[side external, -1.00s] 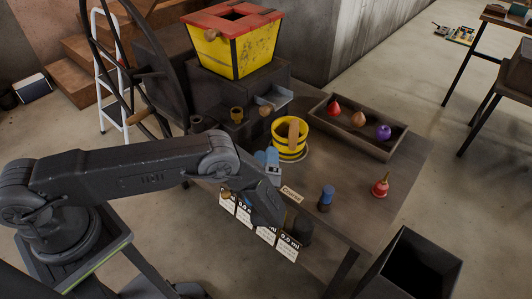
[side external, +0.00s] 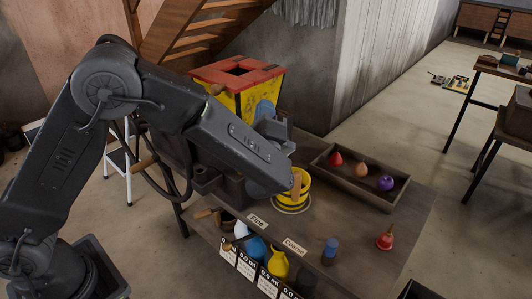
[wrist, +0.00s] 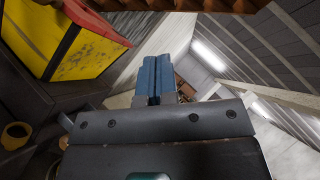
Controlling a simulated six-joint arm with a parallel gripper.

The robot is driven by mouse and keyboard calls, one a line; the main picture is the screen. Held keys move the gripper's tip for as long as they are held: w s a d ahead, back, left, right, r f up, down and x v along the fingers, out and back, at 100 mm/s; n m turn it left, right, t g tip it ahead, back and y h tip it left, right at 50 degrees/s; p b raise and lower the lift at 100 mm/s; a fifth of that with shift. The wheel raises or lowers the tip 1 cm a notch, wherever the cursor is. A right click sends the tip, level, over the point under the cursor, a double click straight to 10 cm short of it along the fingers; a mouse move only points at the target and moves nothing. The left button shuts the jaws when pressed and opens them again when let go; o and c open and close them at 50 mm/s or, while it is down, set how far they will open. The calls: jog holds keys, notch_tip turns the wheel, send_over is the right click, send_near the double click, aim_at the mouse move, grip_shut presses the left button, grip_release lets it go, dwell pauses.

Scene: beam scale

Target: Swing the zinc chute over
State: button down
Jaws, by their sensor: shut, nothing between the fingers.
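The zinc chute is not clearly visible now; my arm covers the place below the hopper where a grey metal chute showed earlier. The yellow hopper (side external: 262,98) with a red top stands on a dark block at the back of the bench; it also shows at the left of the wrist view (wrist: 85,55). My gripper (side external: 264,106) is raised beside the hopper's front right side, its blue fingers pointing upward. In the wrist view its fingers (wrist: 155,75) are pressed together with nothing between them, and the hopper stands apart to their left.
A yellow-and-black bucket (side external: 303,201) sits under my forearm. A wooden tray (side external: 338,180) holds red, orange and purple pieces. A red piece (side external: 385,238) and a blue-topped piece (side external: 329,252) stand near the front. Labels (side external: 294,246) lie along the bench edge.

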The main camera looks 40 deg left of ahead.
jog(key=s+a+f+n+g+h, duration=0.35)
jog(key=a+f+n+g, duration=0.6)
jog(key=g, duration=0.75)
jog(key=w+d+r+n+t+h, duration=0.2)
jog(key=w+d+r+n+h, duration=0.1)
jog(key=w+r+n+h, duration=0.65)
jog(key=f+m, duration=0.1)
jog(key=f, duration=0.5)
jog(key=w+f+h, duration=0.1)
jog(key=f, duration=0.5)
jog(key=f+m+h, duration=0.1)
jog(key=f, duration=0.6)
jog(key=shift+w+d+m, duration=0.1)
jog(key=shift+w+m, duration=0.2)
jog(key=shift+f, duration=0.1)
